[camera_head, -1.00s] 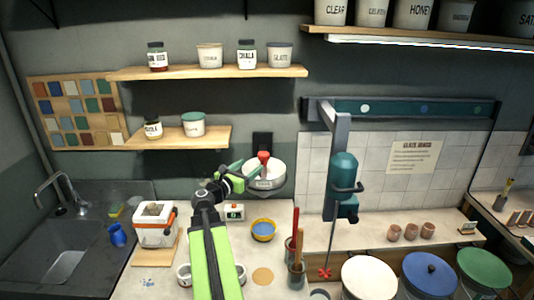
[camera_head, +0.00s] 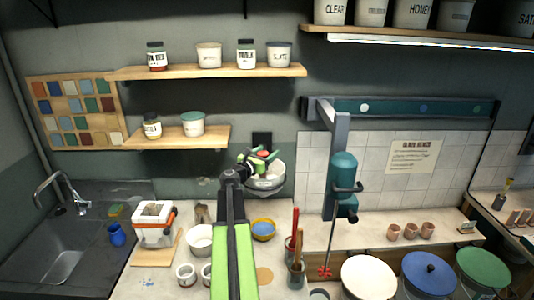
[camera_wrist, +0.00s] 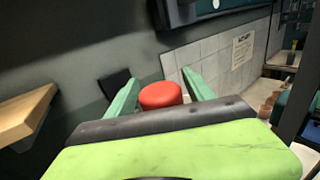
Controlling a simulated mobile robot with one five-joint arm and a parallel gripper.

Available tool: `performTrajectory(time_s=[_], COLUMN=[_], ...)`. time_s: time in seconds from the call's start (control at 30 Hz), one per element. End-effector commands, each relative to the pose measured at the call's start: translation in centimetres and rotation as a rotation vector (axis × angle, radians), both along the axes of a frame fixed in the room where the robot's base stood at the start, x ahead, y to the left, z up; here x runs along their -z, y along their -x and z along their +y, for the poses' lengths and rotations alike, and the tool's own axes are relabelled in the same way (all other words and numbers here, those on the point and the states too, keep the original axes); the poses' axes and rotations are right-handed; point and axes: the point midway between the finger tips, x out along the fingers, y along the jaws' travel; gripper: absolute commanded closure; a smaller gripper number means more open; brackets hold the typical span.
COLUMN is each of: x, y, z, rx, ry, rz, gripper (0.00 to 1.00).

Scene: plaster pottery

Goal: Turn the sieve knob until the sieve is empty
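The sieve (camera_head: 266,183) is a pale round bowl mounted on the wall above the counter. Its red knob (camera_head: 262,153) is partly hidden by my gripper in the head view. In the wrist view the red knob (camera_wrist: 160,95) sits between the two green fingers of my gripper (camera_wrist: 160,76). The fingers look spread, one on each side of the knob; a small gap shows at the right finger, and contact is unclear on the left. My gripper (camera_head: 259,159) also shows at the sieve in the head view. The sieve's contents cannot be made out.
A yellow bowl with blue contents (camera_head: 263,229) and a white bowl (camera_head: 202,240) stand on the counter below. A low wooden shelf (camera_head: 180,137) with jars is to the left.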

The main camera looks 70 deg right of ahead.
Motion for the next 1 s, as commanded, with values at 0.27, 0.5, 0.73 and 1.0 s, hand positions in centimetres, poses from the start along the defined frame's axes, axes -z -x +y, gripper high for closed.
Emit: performTrajectory(time_s=[0.27,0.5,0.73,1.0], x=[0.0,0.0,0.0,0.0], y=[-0.1,-0.1,-0.1,-0.1], z=[0.0,-0.3,0.0,0.1], rx=[-0.001,-0.001,0.004,0.027], ry=[0.000,0.000,0.000,-0.001], rz=[0.000,0.000,0.000,-0.002], gripper=[0.77,0.97,0.97,0.97])
